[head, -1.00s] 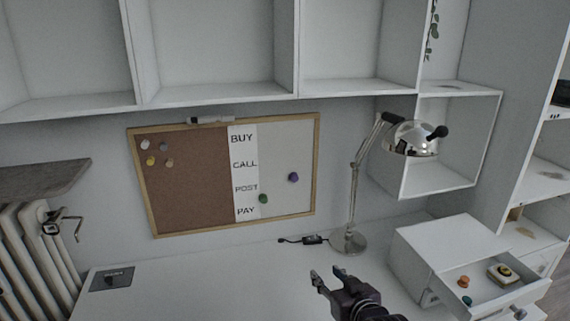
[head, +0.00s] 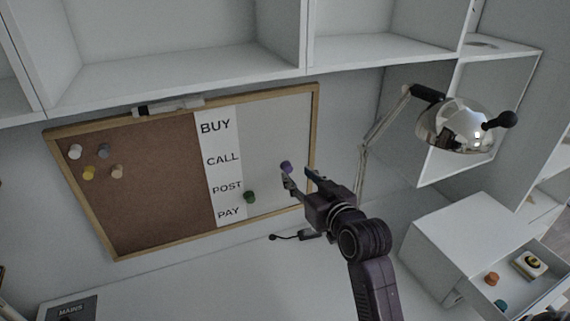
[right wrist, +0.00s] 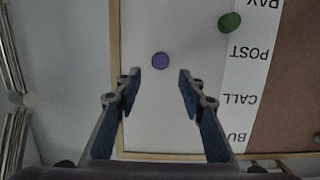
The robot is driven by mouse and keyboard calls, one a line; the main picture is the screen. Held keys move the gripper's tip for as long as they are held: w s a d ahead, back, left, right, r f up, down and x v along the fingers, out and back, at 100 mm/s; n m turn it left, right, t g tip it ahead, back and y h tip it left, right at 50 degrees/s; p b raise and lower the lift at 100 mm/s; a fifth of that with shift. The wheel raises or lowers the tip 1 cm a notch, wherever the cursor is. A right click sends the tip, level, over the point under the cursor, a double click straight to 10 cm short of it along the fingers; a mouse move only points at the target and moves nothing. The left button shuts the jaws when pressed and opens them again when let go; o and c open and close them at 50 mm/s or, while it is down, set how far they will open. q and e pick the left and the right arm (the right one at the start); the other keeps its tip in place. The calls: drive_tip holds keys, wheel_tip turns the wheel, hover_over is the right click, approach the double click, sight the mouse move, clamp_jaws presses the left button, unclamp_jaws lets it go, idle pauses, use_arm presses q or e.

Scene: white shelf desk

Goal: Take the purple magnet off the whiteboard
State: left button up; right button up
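The purple magnet (head: 286,166) is on the white right part of the framed board (head: 274,121). In the right wrist view the purple magnet (right wrist: 161,61) lies just beyond and between the fingertips, with white board showing around it. My right gripper (head: 298,178) is open and empty, its fingers spread on either side of the magnet's line. The right gripper also shows in the right wrist view (right wrist: 160,84). Whether a fingertip touches the board I cannot tell. My left gripper is not in view.
A green magnet (head: 249,197) is on the board, lower left of the purple one. Several pins are on the cork part (head: 140,180). A chrome lamp (head: 462,125) stands right of the board. An open drawer (head: 520,275) holds small items. Shelves (head: 190,90) overhang the board.

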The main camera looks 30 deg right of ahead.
sight(289, 168)
drive_tip(key=w, duration=0.2)
drive_tip(key=w+f+p, duration=0.1)
drive_tip(key=w, duration=0.1)
drive_tip(key=shift+w+d, duration=0.1)
drive_tip(key=shift+w, duration=0.25)
drive_tip(key=shift+w+f, duration=0.2)
drive_tip(key=shift+w, duration=0.3)
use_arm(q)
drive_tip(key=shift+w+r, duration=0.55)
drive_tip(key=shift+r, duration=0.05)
use_arm(e)
drive_tip(key=shift+c, duration=0.4)
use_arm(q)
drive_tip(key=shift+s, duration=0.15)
use_arm(e)
drive_tip(key=c, duration=0.8)
